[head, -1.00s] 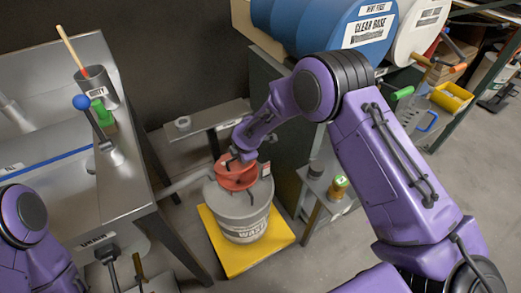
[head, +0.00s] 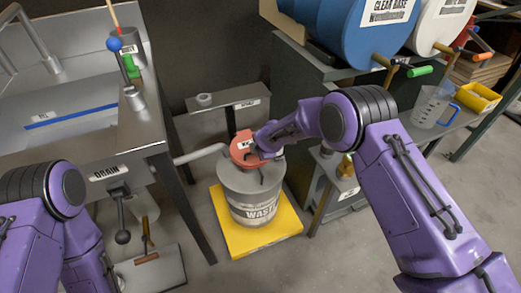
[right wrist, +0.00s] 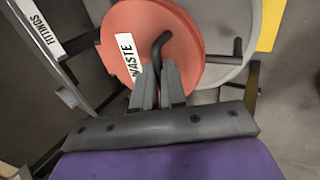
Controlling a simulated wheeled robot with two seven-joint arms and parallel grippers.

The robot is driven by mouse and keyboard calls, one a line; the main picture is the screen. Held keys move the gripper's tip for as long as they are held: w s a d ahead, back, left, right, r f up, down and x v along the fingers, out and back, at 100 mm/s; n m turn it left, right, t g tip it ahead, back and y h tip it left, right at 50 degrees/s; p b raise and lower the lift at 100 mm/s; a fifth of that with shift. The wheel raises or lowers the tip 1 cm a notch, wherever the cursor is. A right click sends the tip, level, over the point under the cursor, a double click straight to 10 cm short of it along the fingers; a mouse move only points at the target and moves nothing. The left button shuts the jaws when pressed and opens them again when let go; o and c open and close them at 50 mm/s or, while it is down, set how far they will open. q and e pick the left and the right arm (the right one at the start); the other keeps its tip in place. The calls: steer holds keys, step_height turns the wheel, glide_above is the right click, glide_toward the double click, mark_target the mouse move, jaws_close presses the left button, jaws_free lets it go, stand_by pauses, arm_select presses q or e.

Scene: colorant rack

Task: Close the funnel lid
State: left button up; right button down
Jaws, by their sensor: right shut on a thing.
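The red funnel with its round lid (head: 240,147) sits on top of the grey waste drum (head: 250,192). In the head view the lid stands tilted at the drum's back edge, partly behind my right gripper (head: 262,152). In the right wrist view the red lid (right wrist: 135,30) has a WASTE label and a bent black handle (right wrist: 158,45). My right gripper's fingers (right wrist: 160,82) are shut on the lower end of this handle. A second red rim shows behind the lid; how far the lid is from it I cannot tell. My left gripper is out of view.
The drum stands on a yellow platform (head: 230,238). The steel sink bench (head: 140,145) is at the left, with a drain lever (head: 122,236) below. A dark cabinet (head: 290,85) and a small stand are at the right.

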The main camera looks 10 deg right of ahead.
steer(key=shift+s+f, duration=0.2)
steer(key=shift+f, duration=0.5)
steer(key=shift+d, duration=0.1)
steer(key=shift+d+r, duration=0.1)
steer(key=c, duration=1.4)
jaws_free()
steer(key=shift+o, duration=1.1)
steer(key=shift+w+d, duration=0.1)
steer(key=shift+w, duration=0.15)
steer(key=shift+r, duration=0.1)
